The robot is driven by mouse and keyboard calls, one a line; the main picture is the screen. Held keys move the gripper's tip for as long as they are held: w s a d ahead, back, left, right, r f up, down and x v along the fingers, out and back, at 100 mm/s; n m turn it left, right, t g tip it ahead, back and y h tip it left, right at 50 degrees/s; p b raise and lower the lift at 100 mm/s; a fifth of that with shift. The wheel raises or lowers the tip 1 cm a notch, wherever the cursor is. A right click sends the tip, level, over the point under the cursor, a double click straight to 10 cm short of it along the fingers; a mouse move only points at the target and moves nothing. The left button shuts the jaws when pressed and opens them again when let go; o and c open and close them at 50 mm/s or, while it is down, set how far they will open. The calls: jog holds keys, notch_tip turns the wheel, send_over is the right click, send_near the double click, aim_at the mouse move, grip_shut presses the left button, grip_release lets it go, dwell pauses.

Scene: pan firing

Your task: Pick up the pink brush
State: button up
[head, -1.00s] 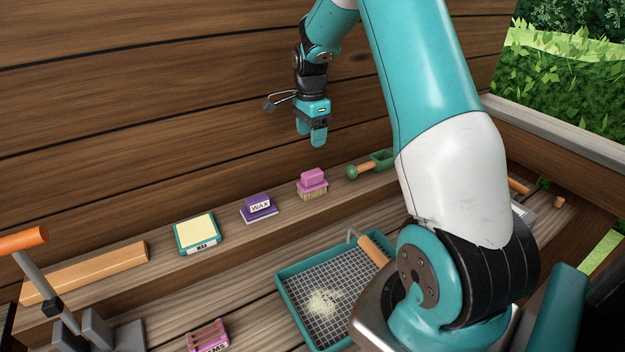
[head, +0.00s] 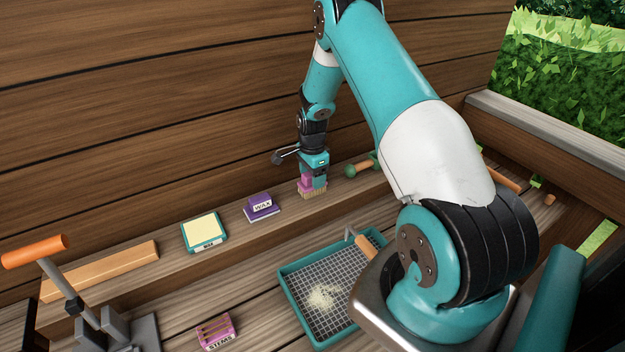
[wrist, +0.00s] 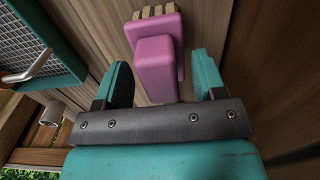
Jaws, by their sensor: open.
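The pink brush (head: 307,188) stands bristles down on the raised wooden ledge, to the right of the purple wax block. My gripper (head: 313,180) is lowered over it from above and hides part of its handle. In the wrist view, the brush's pink handle (wrist: 157,65) reaches into the space between the two teal fingers of my gripper (wrist: 163,78). The fingers are apart, with a visible gap on each side of the handle. The tan bristles show at the top of the wrist view.
The purple wax block (head: 262,207) and a teal-edged yellow block (head: 204,232) stand left on the ledge. A green scoop (head: 362,166) lies close on the right. A teal mesh tray (head: 286,287) with an orange-handled tool sits in front. The wooden wall (head: 150,90) is close behind.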

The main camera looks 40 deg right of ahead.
jog(key=c, duration=1.1)
jog(key=shift+o, duration=0.2)
notch_tip(320, 180, up, 20)
jog(key=b, duration=0.5)
jog(key=shift+b, duration=0.35)
jog(key=o, duration=0.4)
jog(key=c, duration=0.5)
